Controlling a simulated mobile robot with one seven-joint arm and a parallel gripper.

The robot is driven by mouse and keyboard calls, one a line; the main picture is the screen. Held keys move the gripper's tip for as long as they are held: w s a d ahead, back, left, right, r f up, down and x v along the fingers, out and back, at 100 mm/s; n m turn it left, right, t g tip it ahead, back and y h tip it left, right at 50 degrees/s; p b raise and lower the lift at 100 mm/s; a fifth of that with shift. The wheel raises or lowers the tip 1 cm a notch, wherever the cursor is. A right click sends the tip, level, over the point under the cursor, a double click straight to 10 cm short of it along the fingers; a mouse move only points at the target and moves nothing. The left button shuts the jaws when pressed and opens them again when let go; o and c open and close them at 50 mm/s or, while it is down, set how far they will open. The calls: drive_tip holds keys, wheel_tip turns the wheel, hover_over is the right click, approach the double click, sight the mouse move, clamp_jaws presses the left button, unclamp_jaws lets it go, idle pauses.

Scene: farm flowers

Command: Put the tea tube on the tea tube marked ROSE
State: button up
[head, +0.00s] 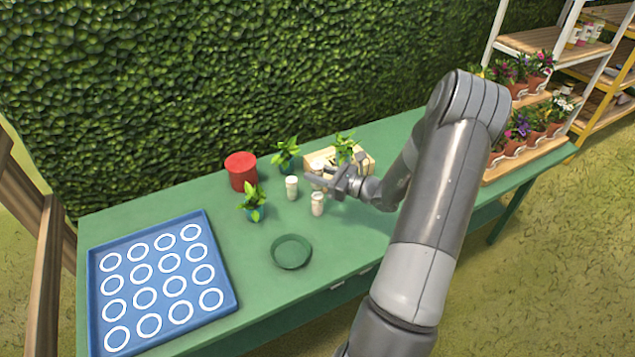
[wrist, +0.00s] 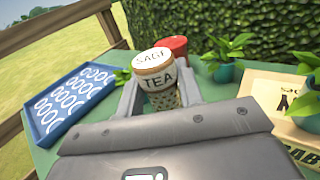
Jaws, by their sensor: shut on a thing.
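My gripper (head: 328,182) is above the back part of the green table, pointing left. It is shut on a pale tea tube (head: 317,169). In the wrist view the held tea tube (wrist: 157,77) sits between the two fingers, with SAGE on its pale lid and TEA on its side. One finger covers part of it in the head view. Two other pale tubes stand upright on the table: one left of my gripper (head: 291,188) and one just in front of and below it (head: 317,204). Their markings are too small to read, so I cannot tell which says ROSE.
A blue tray (head: 233,291) with white rings lies at the table's left. A green dish (head: 291,252) is at the front. A red canister (head: 241,171), potted plants (head: 285,154) and a wooden box (head: 369,163) stand at the back. The front right tabletop is partly behind my arm.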

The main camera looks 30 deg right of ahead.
drive_tip(key=shift+f, duration=1.75)
drive_tip(key=o, duration=1)
drive_tip(key=shift+f, duration=0.1)
drive_tip(key=shift+c, duration=0.2)
